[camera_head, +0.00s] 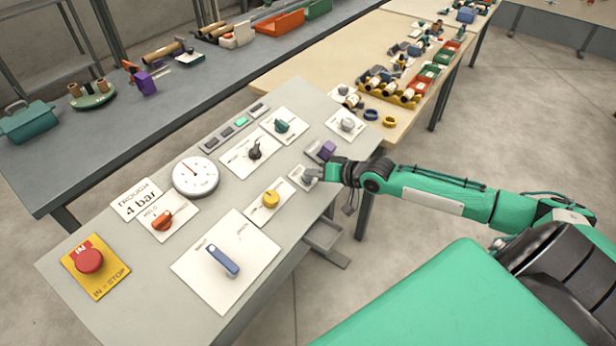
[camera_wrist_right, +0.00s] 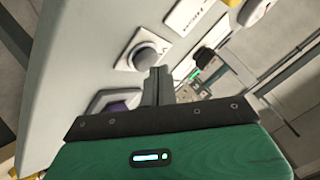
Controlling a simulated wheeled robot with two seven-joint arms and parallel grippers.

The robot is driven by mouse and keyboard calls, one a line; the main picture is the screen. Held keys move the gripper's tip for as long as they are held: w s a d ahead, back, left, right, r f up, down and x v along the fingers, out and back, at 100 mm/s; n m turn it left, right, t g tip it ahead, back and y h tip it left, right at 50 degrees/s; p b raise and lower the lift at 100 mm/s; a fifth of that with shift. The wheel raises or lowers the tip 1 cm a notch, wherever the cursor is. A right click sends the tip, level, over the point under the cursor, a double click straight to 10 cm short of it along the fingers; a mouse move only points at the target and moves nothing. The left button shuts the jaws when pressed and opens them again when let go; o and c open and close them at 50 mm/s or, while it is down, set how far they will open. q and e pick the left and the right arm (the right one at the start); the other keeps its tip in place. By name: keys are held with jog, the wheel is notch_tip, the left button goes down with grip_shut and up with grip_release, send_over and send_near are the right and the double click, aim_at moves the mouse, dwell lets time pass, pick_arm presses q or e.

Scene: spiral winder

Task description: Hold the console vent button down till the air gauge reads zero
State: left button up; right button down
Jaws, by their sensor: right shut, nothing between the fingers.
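The grey console (camera_head: 130,262) fills the middle of the head view. Its round air gauge (camera_head: 195,176) has a white face and a needle pointing to the upper left; the figures are too small to read. A grey round button (camera_head: 308,178) on a white plate sits at the console's right edge, and it also shows in the right wrist view (camera_wrist_right: 146,55). Its label is not legible. My right gripper (camera_head: 319,174) is shut and empty, its fingertips (camera_wrist_right: 160,72) right beside this button; I cannot tell whether they touch it. My left gripper is out of view.
A purple switch (camera_head: 322,151) and another grey button (camera_head: 347,124) lie beyond the gripper. A yellow knob (camera_head: 271,199) is on the nearer side. A blue lever (camera_head: 223,261), orange knob (camera_head: 162,220) and red stop button (camera_head: 89,261) stand farther left.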

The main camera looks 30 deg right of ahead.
jog(key=shift+w+f, duration=0.1)
jog(key=shift+f, duration=0.4)
dwell(1.5)
jog(key=shift+r, duration=0.15)
dwell(2.4)
jog(key=shift+s+r+p, duration=0.25)
jog(key=shift+r+p, duration=0.45)
jog(key=shift+r, duration=0.05)
jog(key=r+p, duration=0.1)
jog(key=s+r+p, duration=0.1)
jog(key=r+p, duration=0.2)
jog(key=p, duration=0.1)
jog(key=shift+s+d+r, duration=0.2)
jog(key=shift+d+r, duration=0.15)
jog(key=shift+r, duration=0.05)
